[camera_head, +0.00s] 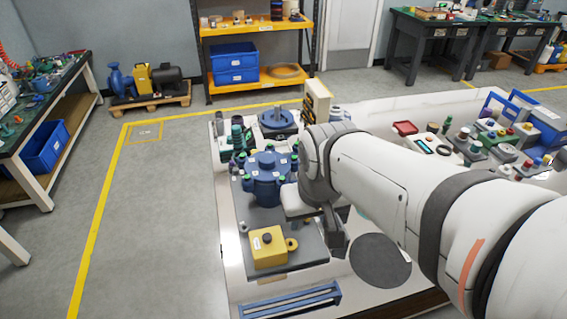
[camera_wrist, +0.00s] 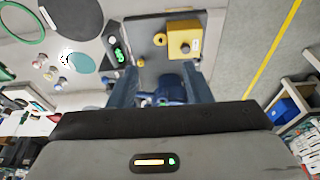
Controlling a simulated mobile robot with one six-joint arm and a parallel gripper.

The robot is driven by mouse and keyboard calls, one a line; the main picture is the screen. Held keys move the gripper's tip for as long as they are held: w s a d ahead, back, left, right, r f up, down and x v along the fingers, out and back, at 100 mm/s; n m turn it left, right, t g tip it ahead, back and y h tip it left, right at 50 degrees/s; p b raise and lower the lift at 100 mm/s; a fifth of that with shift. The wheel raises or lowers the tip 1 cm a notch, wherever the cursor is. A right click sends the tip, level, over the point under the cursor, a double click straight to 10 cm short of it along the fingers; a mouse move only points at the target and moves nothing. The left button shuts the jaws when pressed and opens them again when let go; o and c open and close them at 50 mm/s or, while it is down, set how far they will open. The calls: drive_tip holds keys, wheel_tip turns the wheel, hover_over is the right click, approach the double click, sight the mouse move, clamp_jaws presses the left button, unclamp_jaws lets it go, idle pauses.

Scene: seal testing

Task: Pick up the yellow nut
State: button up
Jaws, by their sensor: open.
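The yellow nut (camera_head: 291,244) is a small round yellow piece on the grey plate, beside the right side of a yellow box (camera_head: 268,247) with a dark knob. In the wrist view the nut (camera_wrist: 160,39) shows just left of the yellow box (camera_wrist: 185,44). My gripper (camera_head: 337,246) hangs to the right of the nut in the head view. In the wrist view its fingers (camera_wrist: 160,80) are apart, and the nut appears beyond their tips. I see nothing held between them. How high the gripper is above the plate is hard to tell.
A blue flanged housing (camera_head: 266,179) with green-capped studs stands behind the box; it also shows between my fingers in the wrist view (camera_wrist: 172,90). A dark round disc (camera_head: 380,261) lies to the right. A blue slotted rack (camera_head: 290,303) is in front. Control buttons fill the far right.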

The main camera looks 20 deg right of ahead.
drive_tip(key=w+d+f+m+b, duration=0.2)
drive_tip(key=w+f+b, duration=0.2)
drive_tip(key=w+f, duration=0.3)
drive_tip(key=w+d+f+m+h+b, duration=0.1)
drive_tip(key=w+d+f+m+b, duration=0.1)
drive_tip(key=w+f, duration=0.5)
drive_tip(key=w+d+f+m+h+b, duration=0.1)
drive_tip(key=w+d+f+b, duration=0.3)
drive_tip(key=f, duration=0.9)
drive_tip(key=shift+w+m+t+b, duration=0.4)
drive_tip(key=shift+w+b, duration=0.65)
drive_tip(key=shift+w, duration=0.4)
drive_tip(key=shift+c, duration=0.3)
clamp_jaws()
